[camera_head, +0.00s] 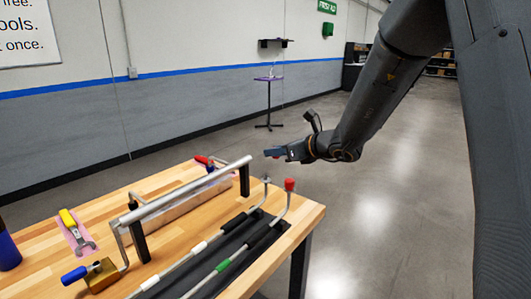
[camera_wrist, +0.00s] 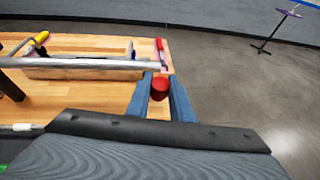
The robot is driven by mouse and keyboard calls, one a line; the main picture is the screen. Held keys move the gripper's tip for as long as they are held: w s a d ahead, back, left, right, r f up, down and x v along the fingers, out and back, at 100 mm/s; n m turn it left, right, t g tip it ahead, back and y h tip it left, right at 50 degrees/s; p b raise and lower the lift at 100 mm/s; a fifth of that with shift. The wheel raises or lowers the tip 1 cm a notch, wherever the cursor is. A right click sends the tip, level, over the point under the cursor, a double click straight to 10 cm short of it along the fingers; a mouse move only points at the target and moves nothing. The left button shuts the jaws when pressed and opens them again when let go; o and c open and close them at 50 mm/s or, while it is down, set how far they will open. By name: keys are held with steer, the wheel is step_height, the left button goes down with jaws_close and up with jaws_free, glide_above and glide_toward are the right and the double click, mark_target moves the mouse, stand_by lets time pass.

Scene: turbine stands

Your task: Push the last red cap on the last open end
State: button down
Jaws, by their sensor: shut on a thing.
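My gripper (camera_head: 276,153) is above the far right part of the wooden workbench. In the wrist view it is shut on a red cap (camera_wrist: 159,88), held between two blue fingers. In the head view, a thin metal tube with a bare grey upturned end (camera_head: 266,181) stands at the bench's right side, below my gripper and apart from it. A second tube beside it has a red cap (camera_head: 290,184) on its upturned end. The held cap is mostly hidden by the fingers in the head view.
A thick grey rail (camera_head: 188,187) on black posts runs along the workbench (camera_head: 311,211). A yellow-handled tool (camera_head: 70,220), a brass block with a blue handle (camera_head: 103,274) and a red-handled tool (camera_head: 203,160) lie on it. Free floor is to the right.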

mark_target(266, 180)
steer(key=a, duration=0.2)
steer(key=s+a, duration=0.1)
steer(key=shift+a+f+n+g+y, duration=0.1)
steer(key=shift+f+n+g+y, duration=0.1)
steer(key=shift+n+g+y, duration=0.1)
steer(key=shift+f+b, duration=1.65)
steer(key=shift+f, duration=0.7)
steer(key=shift+f+b, duration=1)
steer(key=shift+b, duration=0.85)
steer(key=shift+s+f+b, duration=0.1)
steer(key=shift+f+b, duration=0.2)
steer(key=shift+f, duration=0.1)
steer(key=shift+s+f, duration=0.1)
steer(key=shift+f, duration=0.25)
steer(key=c, duration=1.5)
jaws_free()
steer(key=shift+c, duration=0.2)
steer(key=shift+o, duration=0.3)
